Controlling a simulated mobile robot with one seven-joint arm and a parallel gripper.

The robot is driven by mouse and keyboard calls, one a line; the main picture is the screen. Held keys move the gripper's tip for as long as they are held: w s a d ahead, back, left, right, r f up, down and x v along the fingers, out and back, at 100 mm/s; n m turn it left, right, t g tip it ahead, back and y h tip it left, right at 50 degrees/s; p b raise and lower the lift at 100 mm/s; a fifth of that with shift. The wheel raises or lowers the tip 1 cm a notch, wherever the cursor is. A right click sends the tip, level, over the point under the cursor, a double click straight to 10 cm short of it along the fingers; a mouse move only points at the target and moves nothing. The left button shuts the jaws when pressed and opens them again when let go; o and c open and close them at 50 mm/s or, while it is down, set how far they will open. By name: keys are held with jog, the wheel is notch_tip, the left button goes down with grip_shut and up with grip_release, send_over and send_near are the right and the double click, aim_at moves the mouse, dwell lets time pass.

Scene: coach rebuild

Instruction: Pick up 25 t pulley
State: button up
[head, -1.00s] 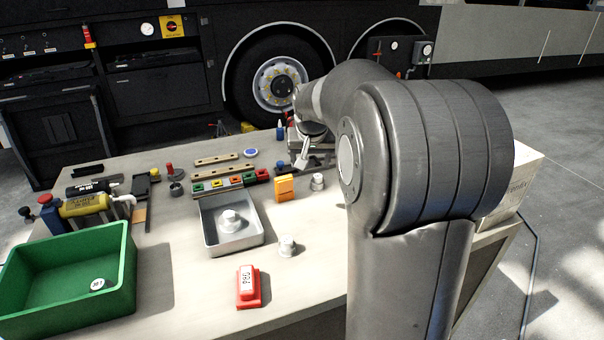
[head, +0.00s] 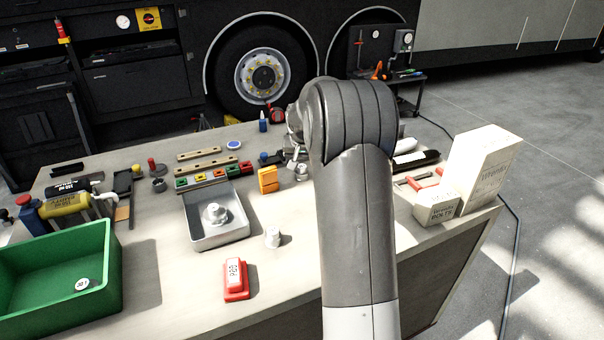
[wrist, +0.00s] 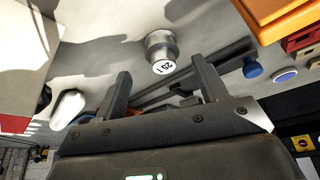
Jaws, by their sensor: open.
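A small silver pulley (wrist: 161,45) with a round white label shows in the wrist view; the label is turned over and seems to read 25 t. It appears to be the pulley (head: 301,173) right of the orange block in the head view. My gripper (wrist: 161,70) is open and empty, with the pulley just beyond and between its fingertips, apart from them. In the head view my arm mostly hides the gripper. Two similar silver pulleys stand elsewhere: one (head: 214,214) in the grey tray (head: 222,243), one (head: 272,237) on the bench right of it.
An orange block (head: 268,180) stands close left of the pulley, also seen in the wrist view (wrist: 280,15). A green bin (head: 60,283), a red block (head: 235,280) and coloured blocks share the bench. White boxes (head: 480,170) stand at the right. The front bench is mostly clear.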

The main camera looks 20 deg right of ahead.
aim_at(302, 167)
jog(key=shift+x, duration=2.3)
jog(key=shift+w+a, duration=0.1)
jog(key=shift+w, duration=0.1)
jog(key=shift+c, duration=0.6)
jog(key=c, duration=1)
